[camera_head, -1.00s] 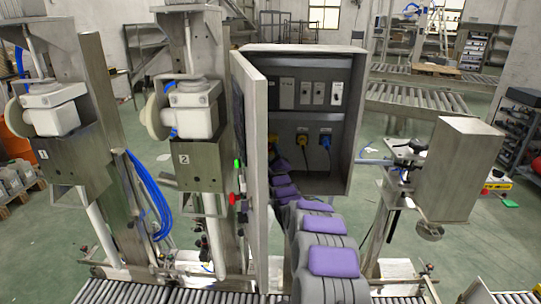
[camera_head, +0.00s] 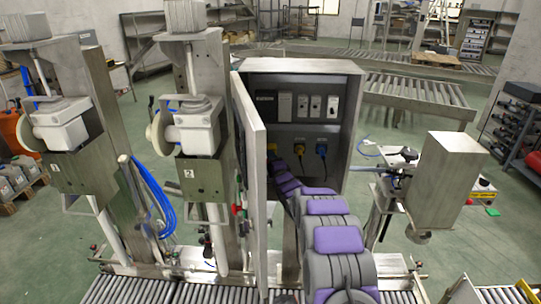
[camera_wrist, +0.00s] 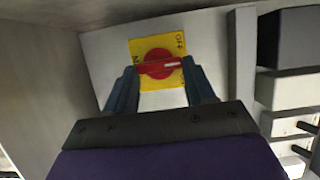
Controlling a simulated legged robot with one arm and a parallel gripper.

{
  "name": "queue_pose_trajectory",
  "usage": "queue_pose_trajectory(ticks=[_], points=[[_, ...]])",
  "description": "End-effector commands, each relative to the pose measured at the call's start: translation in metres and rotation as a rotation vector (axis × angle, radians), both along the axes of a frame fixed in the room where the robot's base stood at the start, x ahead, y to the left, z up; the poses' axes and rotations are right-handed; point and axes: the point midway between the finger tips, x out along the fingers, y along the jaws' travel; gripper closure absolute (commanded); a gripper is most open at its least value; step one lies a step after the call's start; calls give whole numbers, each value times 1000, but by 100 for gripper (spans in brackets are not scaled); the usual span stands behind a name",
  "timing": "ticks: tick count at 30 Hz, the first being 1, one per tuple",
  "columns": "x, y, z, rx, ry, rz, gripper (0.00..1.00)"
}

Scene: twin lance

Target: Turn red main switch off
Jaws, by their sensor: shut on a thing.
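The red main switch (camera_wrist: 157,63) is a round red knob on a yellow plate (camera_wrist: 150,45) in the wrist view. OFF is printed at the plate's upper right and ON at its left. A white mark on the knob points right. My gripper (camera_wrist: 159,70) has its two blue-grey fingers on either side of the knob, shut on it. In the head view my grey and purple arm reaches into the open electrical cabinet (camera_head: 352,110). The cabinet door (camera_head: 252,150) and my arm hide the gripper and knob there.
The open door stands close along the arm's left side. Yellow and blue plugs (camera_head: 321,150) hang inside the cabinet. Roller conveyor (camera_head: 180,290) runs in front, with machine columns (camera_head: 205,180) at left and a metal box on a stand (camera_head: 445,185) at right.

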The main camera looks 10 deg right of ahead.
Motion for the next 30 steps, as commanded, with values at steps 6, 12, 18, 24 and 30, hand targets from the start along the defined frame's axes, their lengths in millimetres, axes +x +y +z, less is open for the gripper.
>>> queue_pose_trajectory(ticks=[6,12,18,24,30], points=[[-1,1,1,-201,54,2,76],[0,3,2,-385,91,4,76],[0,4,2,-545,123,3,76],[1,5,2,-664,149,3,76],[1,6,2,-736,166,4,76]])
